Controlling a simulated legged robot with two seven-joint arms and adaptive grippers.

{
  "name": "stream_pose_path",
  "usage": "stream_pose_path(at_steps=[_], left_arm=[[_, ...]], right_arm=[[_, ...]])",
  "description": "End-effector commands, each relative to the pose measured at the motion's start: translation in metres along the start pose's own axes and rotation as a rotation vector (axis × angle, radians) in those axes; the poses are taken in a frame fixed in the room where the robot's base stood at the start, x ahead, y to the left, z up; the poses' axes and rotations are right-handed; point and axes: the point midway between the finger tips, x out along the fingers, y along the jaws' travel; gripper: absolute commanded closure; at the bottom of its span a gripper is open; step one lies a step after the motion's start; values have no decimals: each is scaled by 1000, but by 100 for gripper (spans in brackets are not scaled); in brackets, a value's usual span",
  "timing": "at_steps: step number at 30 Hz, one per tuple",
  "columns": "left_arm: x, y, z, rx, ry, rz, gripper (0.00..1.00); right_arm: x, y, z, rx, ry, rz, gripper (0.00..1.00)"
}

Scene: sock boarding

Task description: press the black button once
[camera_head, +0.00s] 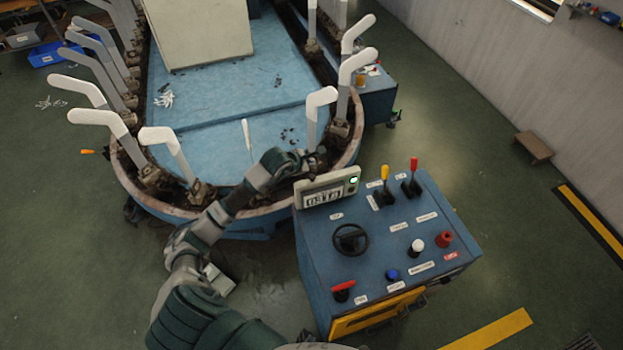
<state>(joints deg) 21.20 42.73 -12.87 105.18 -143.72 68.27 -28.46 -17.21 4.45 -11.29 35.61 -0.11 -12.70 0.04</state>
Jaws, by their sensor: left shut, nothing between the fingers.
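The blue control console (318,255) stands at the lower middle right. Its top carries a small display (326,188), a black handwheel (350,239), a yellow-tipped lever (384,184), a red-tipped lever (413,172), a white knob (417,245), a red button (444,239), a blue button (392,275) and a red-handled switch (343,287). I cannot clearly make out a black button. My left gripper (312,163) is shut and empty, just beyond the display, over the near rim of the machine. My right gripper is out of view.
An oval machine with a blue bed (215,150) and several upright white foot forms (166,139) fills the upper left, close to my left arm. A blue cart (376,98) stands behind the console. A brown step (534,147) lies by the right wall. Green floor is free right of the console.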

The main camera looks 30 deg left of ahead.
Motion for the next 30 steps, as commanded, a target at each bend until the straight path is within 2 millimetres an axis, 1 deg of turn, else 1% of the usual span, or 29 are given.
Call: stream_pose_path(at_steps=[1, 2, 4, 9, 14, 23, 27, 30], left_arm=[[8, -8, -4, 0, 0, -2, 100], [11, -10, -6, 0, 0, -2, 100], [18, -15, -11, 3, 1, 0, 100], [26, -24, -13, 7, 2, 2, 100], [26, -24, -14, 6, 1, 2, 100], [27, -21, -18, 1, -1, 0, 100], [27, -21, -18, 1, -1, 0, 100], [27, -22, -17, 2, 0, 0, 100]], right_arm=[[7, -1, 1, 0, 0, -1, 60], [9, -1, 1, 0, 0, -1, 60], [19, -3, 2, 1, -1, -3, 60], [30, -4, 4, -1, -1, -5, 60], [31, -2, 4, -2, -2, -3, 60], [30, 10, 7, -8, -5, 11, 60], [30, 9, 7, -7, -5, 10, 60], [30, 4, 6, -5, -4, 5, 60]])
